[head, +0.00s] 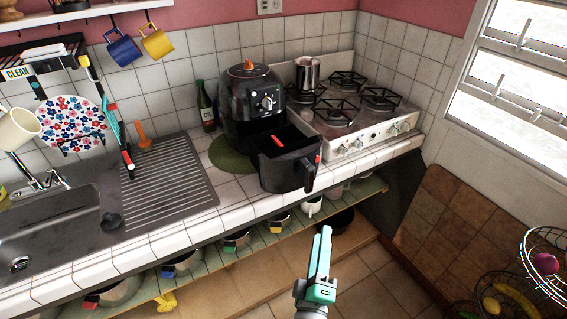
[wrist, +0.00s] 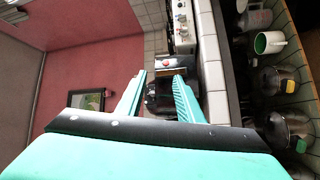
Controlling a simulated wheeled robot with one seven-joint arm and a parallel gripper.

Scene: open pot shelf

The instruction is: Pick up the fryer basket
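The fryer basket (head: 285,168) is a dark, open-topped box at the counter's front edge. It sits in front of the black air fryer (head: 250,105), and its handle (head: 309,176) sticks out over the edge. A red-orange piece shows at its top. My teal gripper (head: 324,236) is below and in front of the handle, apart from it in the head view. In the wrist view my gripper's two fingers (wrist: 160,82) are spread apart. A dark shape shows between and beyond them; I cannot tell for certain whether it is the basket.
A white stove (head: 350,115) with a metal pot (head: 306,73) stands right of the fryer. A green bottle (head: 206,108) and a sink (head: 45,235) are to the left. A shelf (head: 205,258) with several pots runs below the counter. Open floor lies in front.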

